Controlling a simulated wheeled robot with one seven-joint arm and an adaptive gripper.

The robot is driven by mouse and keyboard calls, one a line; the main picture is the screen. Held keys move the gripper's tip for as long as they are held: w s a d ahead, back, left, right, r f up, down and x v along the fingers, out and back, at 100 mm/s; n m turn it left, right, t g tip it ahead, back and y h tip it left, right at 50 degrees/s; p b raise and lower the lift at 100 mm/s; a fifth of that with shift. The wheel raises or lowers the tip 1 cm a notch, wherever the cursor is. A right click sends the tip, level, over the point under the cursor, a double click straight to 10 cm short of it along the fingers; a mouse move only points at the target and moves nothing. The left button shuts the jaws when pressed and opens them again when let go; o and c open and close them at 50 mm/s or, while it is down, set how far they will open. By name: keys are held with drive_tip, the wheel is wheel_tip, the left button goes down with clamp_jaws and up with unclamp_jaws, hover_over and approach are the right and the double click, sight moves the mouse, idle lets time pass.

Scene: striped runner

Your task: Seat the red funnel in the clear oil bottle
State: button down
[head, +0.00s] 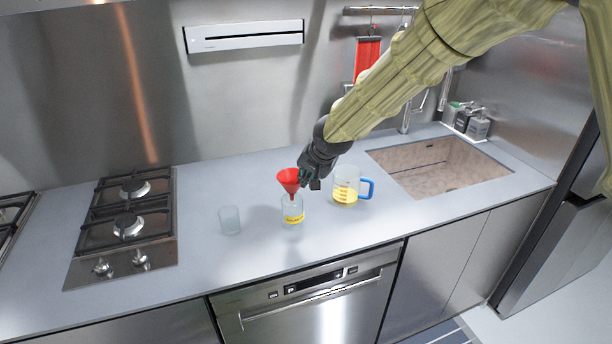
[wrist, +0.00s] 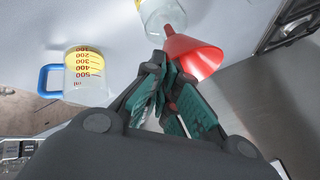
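The red funnel (head: 289,178) is over the clear oil bottle (head: 292,213), wide end up. Its spout points down at the bottle's mouth; I cannot tell how deep it sits. The bottle stands upright on the counter with a yellow label. My gripper (head: 307,180) is at the funnel's right side. In the wrist view, the fingers of my gripper (wrist: 164,67) come together at the rim of the funnel (wrist: 193,55) and appear shut on it. The bottle (wrist: 158,14) is partly out of frame there, beyond the funnel.
A measuring jug (head: 345,188) with yellow liquid and a blue handle stands just right of the bottle. An empty glass (head: 229,220) stands to the left. Farther out are a gas hob (head: 126,223) on the left and a sink (head: 440,168) on the right. The counter in front is clear.

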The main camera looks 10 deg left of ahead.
drive_tip(key=c, duration=1.2)
unclamp_jaws()
drive_tip(key=shift+o, duration=0.2)
drive_tip(key=shift+r, duration=0.1)
wheel_tip(320, 180, up, 7)
drive_tip(key=p, duration=0.4)
drive_tip(key=shift+p, duration=0.35)
